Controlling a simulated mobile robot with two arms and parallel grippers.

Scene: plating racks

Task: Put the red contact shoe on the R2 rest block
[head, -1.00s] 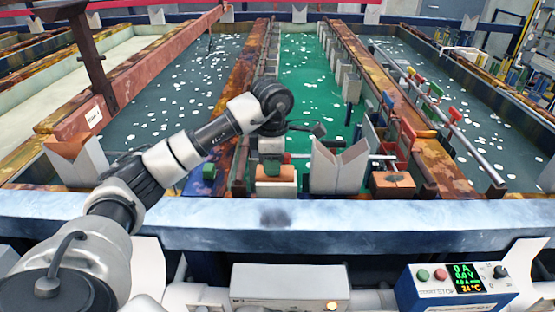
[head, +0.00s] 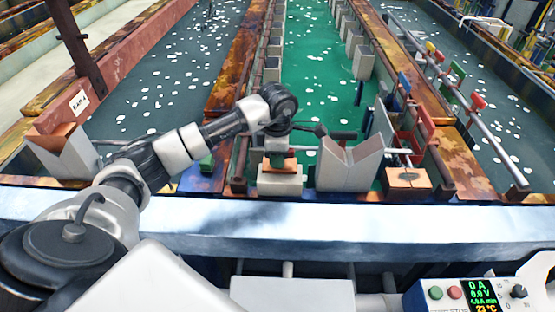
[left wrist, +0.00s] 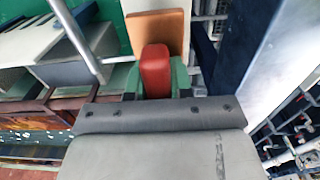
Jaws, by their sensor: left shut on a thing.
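In the left wrist view, the red contact shoe (left wrist: 155,68) is held between the green-sided fingers of my left gripper (left wrist: 157,80). In the head view, my left gripper (head: 279,158) points down over a pale block with a copper-coloured top (head: 280,182); the shoe is mostly hidden there. A copper-coloured plate (left wrist: 156,28) shows just beyond the shoe in the left wrist view. I cannot tell whether shoe and block touch. A second copper-topped block (head: 406,179) stands to the right. No R2 label is readable. My right gripper is not in view.
A pale V-shaped holder (head: 343,165) stands close right of my left gripper. A metal rail (head: 470,130) with coloured clips runs along the right tank. The pale front ledge (head: 400,222) is clear. A control box (head: 480,295) is at the lower right.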

